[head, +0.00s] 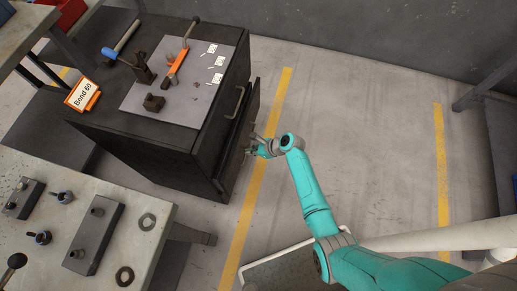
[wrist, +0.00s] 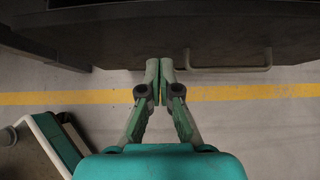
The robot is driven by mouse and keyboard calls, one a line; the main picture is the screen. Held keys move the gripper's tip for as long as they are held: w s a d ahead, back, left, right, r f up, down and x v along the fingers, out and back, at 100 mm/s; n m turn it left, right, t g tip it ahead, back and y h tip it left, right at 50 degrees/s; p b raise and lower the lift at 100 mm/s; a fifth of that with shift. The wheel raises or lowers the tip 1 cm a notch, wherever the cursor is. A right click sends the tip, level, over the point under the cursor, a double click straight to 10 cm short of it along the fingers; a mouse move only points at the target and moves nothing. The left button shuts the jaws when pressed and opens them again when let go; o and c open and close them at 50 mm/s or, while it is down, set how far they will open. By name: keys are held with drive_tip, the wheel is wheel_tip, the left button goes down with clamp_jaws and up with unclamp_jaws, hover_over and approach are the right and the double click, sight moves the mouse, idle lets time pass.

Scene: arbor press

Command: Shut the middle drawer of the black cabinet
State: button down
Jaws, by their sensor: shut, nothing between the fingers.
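The black cabinet (head: 150,150) stands at the left in the head view, with its drawer side facing right. A drawer front (head: 252,107) stands out a little from that side, below a bar handle (head: 236,102) of a higher drawer. I take it for the middle drawer, but the picture is small. My gripper (head: 250,150) is shut and empty, close to this drawer front. In the wrist view my fingertips (wrist: 160,63) meet at the lower edge of a dark front (wrist: 200,35), left of a bar handle (wrist: 228,68). I cannot tell whether they touch it.
A grey board with tools (head: 190,85) and an orange sign (head: 83,95) lie on the cabinet top. A workbench (head: 140,215) with metal parts is at the lower left. The floor right of the cabinet is clear, with yellow lines (head: 265,155).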

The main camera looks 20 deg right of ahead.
sight(237, 149)
drive_tip(key=shift+w+a+r, duration=0.1)
drive_tip(key=shift+w+a, duration=0.45)
drive_tip(key=shift+a, duration=0.2)
drive_tip(key=shift+w+a, duration=0.55)
drive_tip(key=shift+a, duration=0.15)
drive_tip(key=shift+a, duration=0.1)
drive_tip(key=w+a, duration=0.1)
drive_tip(key=a, duration=0.1)
drive_tip(key=w+a, duration=0.2)
drive_tip(key=shift+w+r, duration=0.1)
drive_tip(key=shift+r, duration=0.05)
drive_tip(key=shift+a, duration=0.1)
